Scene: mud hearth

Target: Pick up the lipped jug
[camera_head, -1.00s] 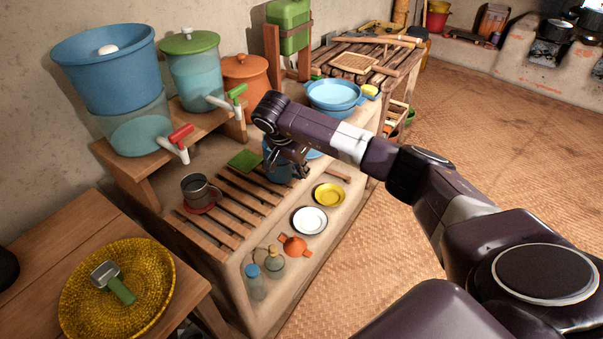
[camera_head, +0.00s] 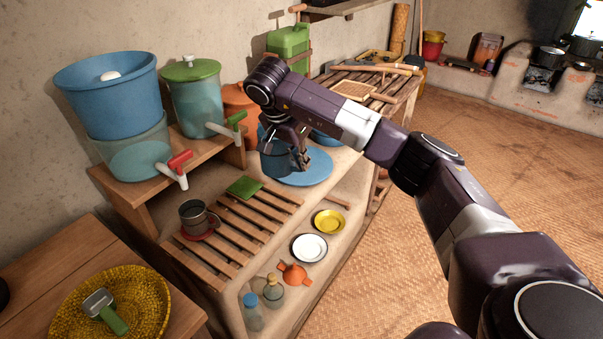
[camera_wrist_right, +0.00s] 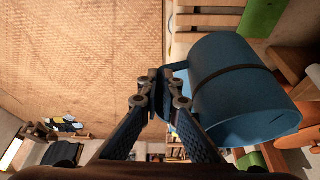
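The lipped jug (camera_head: 276,160) is a blue cylinder with a dark band. In the head view it hangs upright above the blue plate (camera_head: 315,172), partly hidden by my right gripper (camera_head: 303,158). In the right wrist view the jug (camera_wrist_right: 235,90) lies to the right of the fingers. There my right gripper (camera_wrist_right: 160,77) is shut on the jug's handle at its side, with the fingertips close together. The jug appears clear of the surface beneath. My left gripper is not in view.
A wooden slatted rack (camera_head: 236,222) holds a grey mug (camera_head: 196,217) and a green sponge (camera_head: 244,187). Water containers with taps stand on the left shelf, including a blue bucket (camera_head: 108,85). The woven floor (camera_head: 460,170) at right is open.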

